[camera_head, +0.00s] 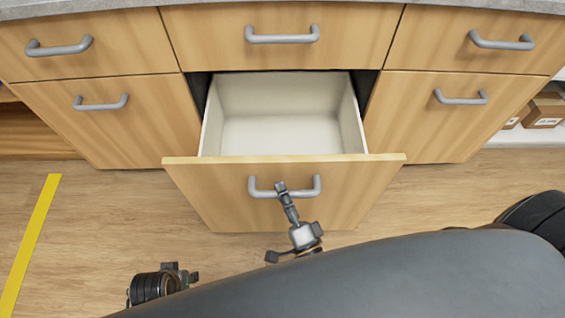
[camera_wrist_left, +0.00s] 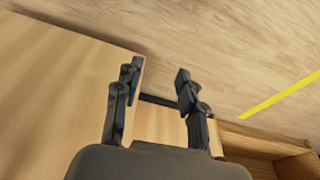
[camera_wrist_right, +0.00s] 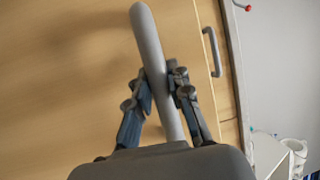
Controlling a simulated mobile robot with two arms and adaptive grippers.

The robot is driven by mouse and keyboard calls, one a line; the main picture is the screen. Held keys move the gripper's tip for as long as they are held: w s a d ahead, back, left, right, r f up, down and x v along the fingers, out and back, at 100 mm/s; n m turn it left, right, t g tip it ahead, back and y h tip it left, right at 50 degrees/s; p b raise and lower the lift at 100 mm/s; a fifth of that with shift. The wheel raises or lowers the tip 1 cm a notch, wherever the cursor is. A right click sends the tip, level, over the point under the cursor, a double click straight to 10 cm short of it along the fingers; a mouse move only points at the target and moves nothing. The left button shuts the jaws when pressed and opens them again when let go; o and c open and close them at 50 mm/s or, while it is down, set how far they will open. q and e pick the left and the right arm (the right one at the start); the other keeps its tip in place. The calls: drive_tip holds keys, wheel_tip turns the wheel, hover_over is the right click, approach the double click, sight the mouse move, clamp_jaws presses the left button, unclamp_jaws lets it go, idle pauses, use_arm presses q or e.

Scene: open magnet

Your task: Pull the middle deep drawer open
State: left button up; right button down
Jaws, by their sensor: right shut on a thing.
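The middle deep drawer (camera_head: 230,190) stands pulled out from the cabinet, and its empty white inside (camera_head: 285,105) shows from above in the head view. Its grey bar handle (camera_head: 311,187) is on the wooden front. My right gripper (camera_head: 282,188) is at this handle. In the right wrist view the fingers of my right gripper (camera_wrist_right: 159,88) are closed around the grey handle (camera_wrist_right: 148,40), one on each side. In the left wrist view my left gripper (camera_wrist_left: 158,80) has its fingers apart with nothing between them. In the head view only part of my left gripper shows at the bottom.
Closed drawers with grey handles flank the open one, and a closed shallow drawer (camera_head: 280,55) is above it. A grey countertop (camera_head: 120,5) runs along the top. Boxes (camera_head: 545,110) sit on a shelf at the right. A yellow floor line (camera_head: 32,235) lies at the left.

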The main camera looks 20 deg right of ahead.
use_arm(q)
drive_tip(key=f, duration=0.2)
drive_tip(key=s+f, duration=0.1)
drive_tip(key=f, duration=0.1)
drive_tip(key=shift+p, duration=0.35)
use_arm(e)
drive_tip(key=s+a, duration=0.2)
drive_tip(key=s, duration=0.6)
drive_tip(key=shift+s+a, duration=0.25)
drive_tip(key=shift+s, duration=0.05)
drive_tip(key=shift+f, duration=0.1)
drive_tip(key=c, duration=1.2)
unclamp_jaws()
drive_tip(key=v, duration=1.2)
use_arm(q)
drive_tip(key=shift+a, duration=0.1)
